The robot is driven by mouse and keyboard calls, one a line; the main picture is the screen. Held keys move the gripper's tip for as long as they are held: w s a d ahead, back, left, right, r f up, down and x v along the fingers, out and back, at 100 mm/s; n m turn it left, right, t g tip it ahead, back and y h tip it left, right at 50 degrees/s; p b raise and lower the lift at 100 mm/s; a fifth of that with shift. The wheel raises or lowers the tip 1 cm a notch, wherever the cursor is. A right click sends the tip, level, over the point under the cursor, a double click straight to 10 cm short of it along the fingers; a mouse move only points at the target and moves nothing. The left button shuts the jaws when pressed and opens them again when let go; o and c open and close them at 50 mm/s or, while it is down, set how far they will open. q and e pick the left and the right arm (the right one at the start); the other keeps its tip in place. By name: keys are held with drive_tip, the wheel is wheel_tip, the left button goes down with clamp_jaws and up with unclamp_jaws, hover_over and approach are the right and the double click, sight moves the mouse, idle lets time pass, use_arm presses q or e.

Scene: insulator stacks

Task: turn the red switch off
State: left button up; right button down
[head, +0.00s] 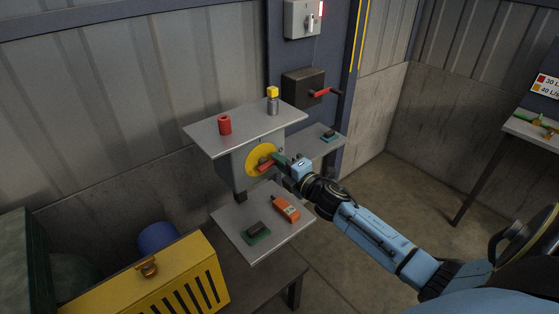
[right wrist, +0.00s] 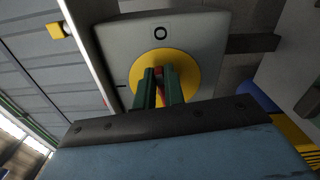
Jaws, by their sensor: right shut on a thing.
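The red switch (head: 265,165) is a rotary handle on a round yellow disc (head: 253,157), set in the front of a grey box between two shelves. My right gripper (head: 278,161) is at the disc, shut on the red handle. In the right wrist view the green fingers (right wrist: 159,86) stand on both sides of the red handle (right wrist: 160,97), which is mostly hidden between them. The yellow disc (right wrist: 189,77) shows around the fingertips. An "O" mark is on the grey plate (right wrist: 200,35) beyond the disc. My left gripper is not in view.
A red cylinder (head: 225,125) and a yellow-topped cylinder (head: 273,104) stand on the upper shelf. An orange device (head: 286,209) lies on the lower shelf. A black box with a red lever (head: 325,92) is on the post behind. A yellow crate (head: 150,287) stands at lower left.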

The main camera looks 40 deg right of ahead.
drive_tip(key=shift+f+m, duration=0.2)
drive_tip(key=shift+m, duration=0.6)
drive_tip(key=c, duration=1.5)
unclamp_jaws()
drive_tip(key=s, duration=0.4)
drive_tip(key=s+b, duration=0.1)
drive_tip(key=s, duration=0.4)
drive_tip(key=s+d, duration=0.1)
drive_tip(key=s, duration=0.3)
drive_tip(key=shift+s, duration=0.2)
